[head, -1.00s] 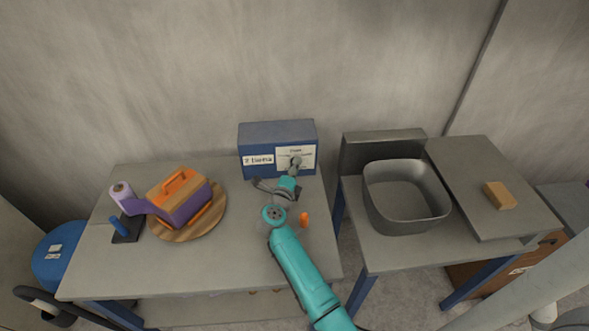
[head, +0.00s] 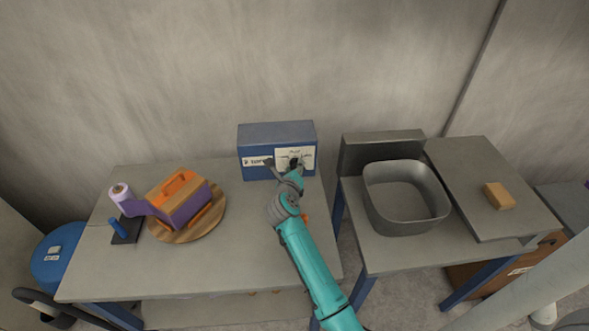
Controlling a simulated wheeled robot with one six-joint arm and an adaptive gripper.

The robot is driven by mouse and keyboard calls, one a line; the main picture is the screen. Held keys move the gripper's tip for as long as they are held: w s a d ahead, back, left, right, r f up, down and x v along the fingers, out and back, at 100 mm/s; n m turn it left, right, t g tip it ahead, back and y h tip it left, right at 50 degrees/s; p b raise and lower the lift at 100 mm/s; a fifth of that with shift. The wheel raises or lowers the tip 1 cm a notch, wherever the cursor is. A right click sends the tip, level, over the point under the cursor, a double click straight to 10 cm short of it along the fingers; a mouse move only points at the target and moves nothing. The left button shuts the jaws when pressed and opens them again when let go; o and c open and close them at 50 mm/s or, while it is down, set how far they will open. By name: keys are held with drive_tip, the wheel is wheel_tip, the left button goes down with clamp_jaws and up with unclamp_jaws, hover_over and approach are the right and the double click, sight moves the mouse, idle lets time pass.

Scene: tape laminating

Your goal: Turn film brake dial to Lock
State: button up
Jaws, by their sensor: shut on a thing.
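The blue box (head: 277,135) stands at the back right of the left table. Its front has a white label at left and a white dial plate (head: 308,153) at right. The film brake dial (head: 295,163) is a small dark knob on that plate, mostly covered by my gripper. My gripper (head: 293,166) is up against the box front, shut on the dial. The dial's setting and the plate's small text are too small to read.
An orange and purple block (head: 182,204) sits on a round wooden board, beside a purple film roll (head: 121,192) on a dark stand. A small orange item (head: 306,217) is partly behind my arm. A grey basin (head: 405,222) stands on the right table.

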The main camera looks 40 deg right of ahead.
drive_tip(key=shift+f, duration=0.1)
idle(0.4)
drive_tip(key=o, duration=1.1)
drive_tip(key=shift+o, duration=0.2)
drive_tip(key=v, duration=1.2)
drive_tip(key=shift+s+a, duration=0.1)
